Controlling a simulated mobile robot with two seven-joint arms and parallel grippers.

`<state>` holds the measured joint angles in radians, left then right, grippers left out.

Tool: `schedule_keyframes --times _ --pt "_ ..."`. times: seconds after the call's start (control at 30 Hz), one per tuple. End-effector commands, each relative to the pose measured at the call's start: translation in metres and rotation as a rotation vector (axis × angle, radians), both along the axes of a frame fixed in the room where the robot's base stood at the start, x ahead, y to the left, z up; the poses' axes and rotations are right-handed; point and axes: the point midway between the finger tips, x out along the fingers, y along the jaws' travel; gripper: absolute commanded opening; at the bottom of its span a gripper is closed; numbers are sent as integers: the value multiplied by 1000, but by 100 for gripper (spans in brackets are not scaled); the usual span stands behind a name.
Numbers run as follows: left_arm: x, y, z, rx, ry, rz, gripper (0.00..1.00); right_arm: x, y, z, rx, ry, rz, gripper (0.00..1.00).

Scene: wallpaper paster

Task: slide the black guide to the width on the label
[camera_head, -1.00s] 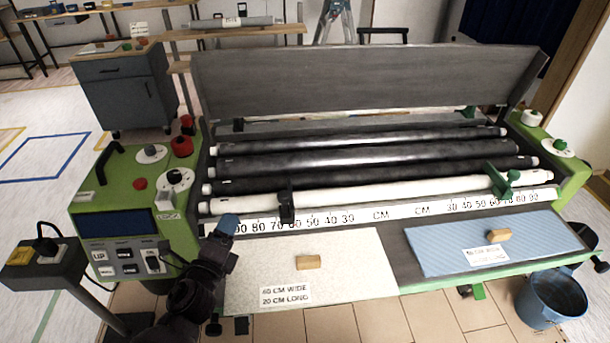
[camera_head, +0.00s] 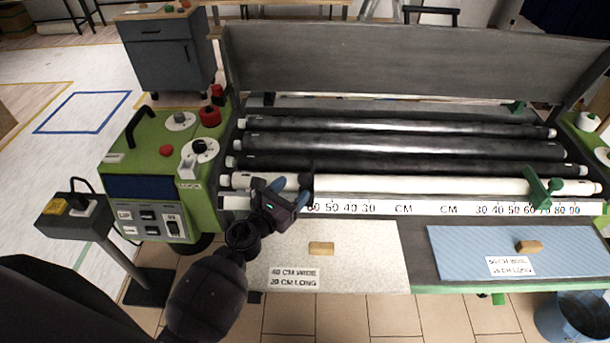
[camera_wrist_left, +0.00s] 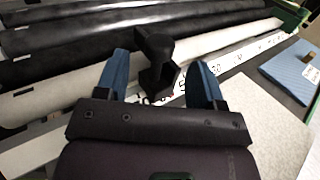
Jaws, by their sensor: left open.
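The black guide (camera_head: 307,182) sits on the scale rail by the front white roller, just left of the 60 mark on the left half. It is partly hidden by my left gripper (camera_head: 289,190). In the left wrist view the black guide (camera_wrist_left: 156,60) stands between the two blue fingers of the left gripper (camera_wrist_left: 160,80), which is open with a gap on each side. The label (camera_head: 294,277) on the cream sheet (camera_head: 365,255) appears to read 40 CM WIDE, 20 CM LONG. The number scale (camera_head: 385,209) shows 50, 40, 30 right of the guide. My right gripper is not in view.
A green guide (camera_head: 539,188) sits on the right half of the scale. A blue sheet (camera_head: 455,250) with its own label lies at the right. Wooden blocks (camera_head: 321,248) rest on both sheets. A green control box (camera_head: 150,180) stands left. The rail right of the black guide looks clear.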

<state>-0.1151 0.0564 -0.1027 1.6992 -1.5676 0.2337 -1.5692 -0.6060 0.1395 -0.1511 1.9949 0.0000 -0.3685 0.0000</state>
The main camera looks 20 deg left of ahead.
Motion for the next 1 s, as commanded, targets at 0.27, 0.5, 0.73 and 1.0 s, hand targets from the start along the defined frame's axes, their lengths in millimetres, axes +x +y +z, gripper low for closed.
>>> schedule_keyframes --times 0.27,0.5,0.73,1.0 --pt "40 -13 0 -3 -1 0 62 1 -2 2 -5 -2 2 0" --pt "54 -17 0 -3 1 1 62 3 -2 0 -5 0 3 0" --pt "55 -17 0 -2 1 1 62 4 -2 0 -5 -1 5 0" --pt "54 -17 0 -3 1 1 30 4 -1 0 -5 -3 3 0"
